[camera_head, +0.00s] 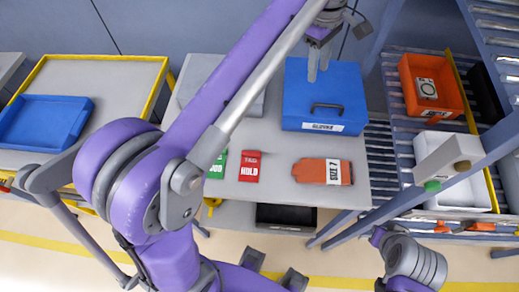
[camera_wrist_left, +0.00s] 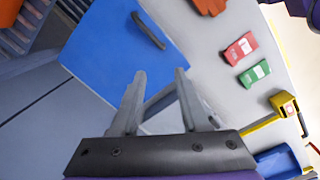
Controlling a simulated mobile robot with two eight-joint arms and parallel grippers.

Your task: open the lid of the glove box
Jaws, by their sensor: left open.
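The glove box (camera_head: 297,108) is a blue box with a white label on its front, at the back of the grey table, and its lid looks shut. A dark bar handle (camera_head: 327,107) sits near its front edge; the handle also shows in the left wrist view (camera_wrist_left: 148,31). My left gripper (camera_head: 318,76) is open and empty, over the rear part of the blue box in the head view. In the left wrist view its fingers (camera_wrist_left: 160,75) are apart, with the blue lid (camera_wrist_left: 105,50) beyond them. I cannot tell the height between them.
On the grey table (camera_head: 275,175) lie an orange glove pack (camera_head: 322,171), a red tag (camera_head: 250,166) and a green tag (camera_head: 218,165). A grey case (camera_head: 190,88) is left of the box. A shelf with an orange bin (camera_head: 449,100) and a white bin (camera_head: 425,145) stands right.

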